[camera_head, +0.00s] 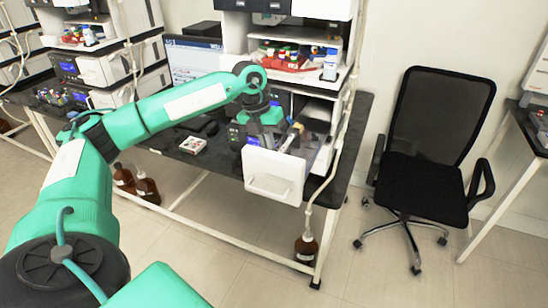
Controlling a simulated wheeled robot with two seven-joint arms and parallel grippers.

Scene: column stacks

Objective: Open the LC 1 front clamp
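My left arm reaches in from the left to the front of the right-hand instrument stack. My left gripper (266,130) is at the open compartment in that stack, just above and behind a white front panel (274,174). Its fingertips are small and partly hidden, so I cannot tell whether they are open or touching anything. A pale column-like part (292,137) lies in the compartment, just right of the gripper. I cannot make out the front clamp itself, and no LC 1 label is readable. My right gripper is not in view.
The dark bench (222,160) carries a monitor (194,58) and a small white tray (194,145). Another stack (95,69) stands at left. Tubing hangs at the right stack's right side. Brown bottles (306,247) stand on the floor. A black chair (430,125) stands at right.

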